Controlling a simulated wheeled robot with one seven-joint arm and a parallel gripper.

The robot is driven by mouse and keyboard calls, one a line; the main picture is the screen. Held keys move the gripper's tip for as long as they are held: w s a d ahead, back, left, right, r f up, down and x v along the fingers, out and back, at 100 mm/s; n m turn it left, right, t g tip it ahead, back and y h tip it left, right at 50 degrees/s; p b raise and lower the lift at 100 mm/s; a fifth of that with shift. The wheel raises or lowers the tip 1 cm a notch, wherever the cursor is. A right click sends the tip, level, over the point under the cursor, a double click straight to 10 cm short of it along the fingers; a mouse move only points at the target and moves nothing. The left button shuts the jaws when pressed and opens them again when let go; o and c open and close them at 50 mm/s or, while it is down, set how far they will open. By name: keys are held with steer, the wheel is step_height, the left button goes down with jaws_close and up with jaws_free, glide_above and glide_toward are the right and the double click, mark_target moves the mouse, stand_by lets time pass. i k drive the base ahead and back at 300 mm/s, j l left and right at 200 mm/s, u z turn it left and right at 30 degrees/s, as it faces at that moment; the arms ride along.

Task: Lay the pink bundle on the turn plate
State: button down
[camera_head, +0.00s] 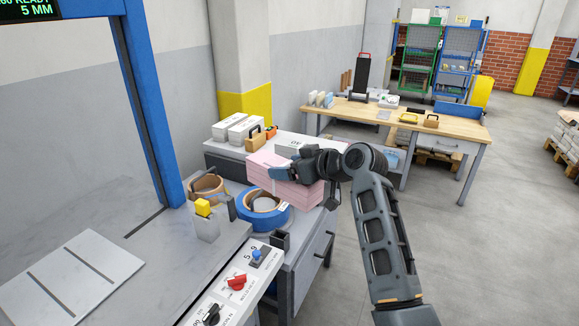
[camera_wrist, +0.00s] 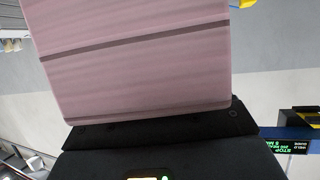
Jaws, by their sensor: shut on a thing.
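The pink bundle (camera_head: 302,193) is a thick stack of pink sheets above or on the grey side cabinet, behind the blue tape roll. I cannot tell whether it touches the cabinet. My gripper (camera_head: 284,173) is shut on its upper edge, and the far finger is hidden. In the wrist view the bundle (camera_wrist: 140,65) fills the upper middle, with dark lines across it, close against the dark gripper body. A pale square plate (camera_head: 70,278) with two dark slots lies on the machine table at lower left, bare; it looks like the turn plate.
A blue tape roll (camera_head: 263,210), a brown tape roll (camera_head: 207,187) and a yellow-topped block (camera_head: 205,219) stand between bundle and plate. A blue post (camera_head: 148,105) rises at the table's back. A control panel (camera_head: 233,289) with knobs lines the front. White stacks (camera_head: 238,128) stand behind.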

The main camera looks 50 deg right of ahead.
mark_target(66, 285)
steer(key=j+u, duration=0.1)
steer(key=j, duration=0.9)
steer(key=i+j+u, duration=0.1)
steer(key=i+u, duration=0.3)
steer(key=i, duration=0.35)
